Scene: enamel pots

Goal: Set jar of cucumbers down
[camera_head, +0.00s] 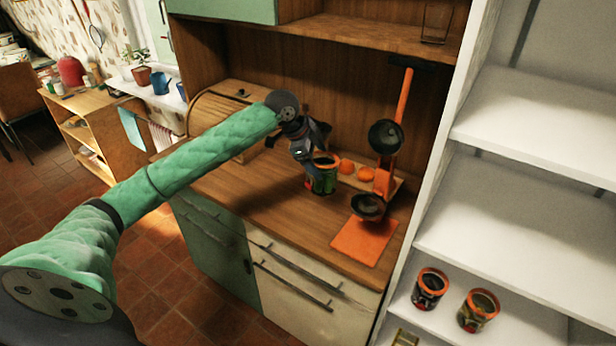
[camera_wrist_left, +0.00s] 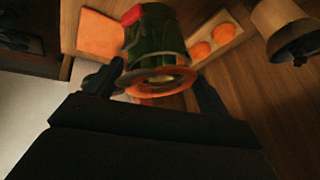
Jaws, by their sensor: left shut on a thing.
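The jar of cucumbers (camera_head: 324,177) is green with an orange rim. In the head view it is upright at the wooden counter (camera_head: 275,208), left of the orange scale. My left gripper (camera_head: 309,168) reaches in from the left and is shut on the jar. In the left wrist view the jar (camera_wrist_left: 156,45) sits between the two fingers (camera_wrist_left: 155,88), its rim toward the camera. I cannot tell whether its base touches the counter. My right gripper is not in view.
An orange scale (camera_head: 392,150) with dark pans stands right of the jar, with an orange mat (camera_head: 364,242) in front. A bread box (camera_head: 222,108) is at left. Two jars (camera_head: 430,289) (camera_head: 478,310) stand on the white shelf.

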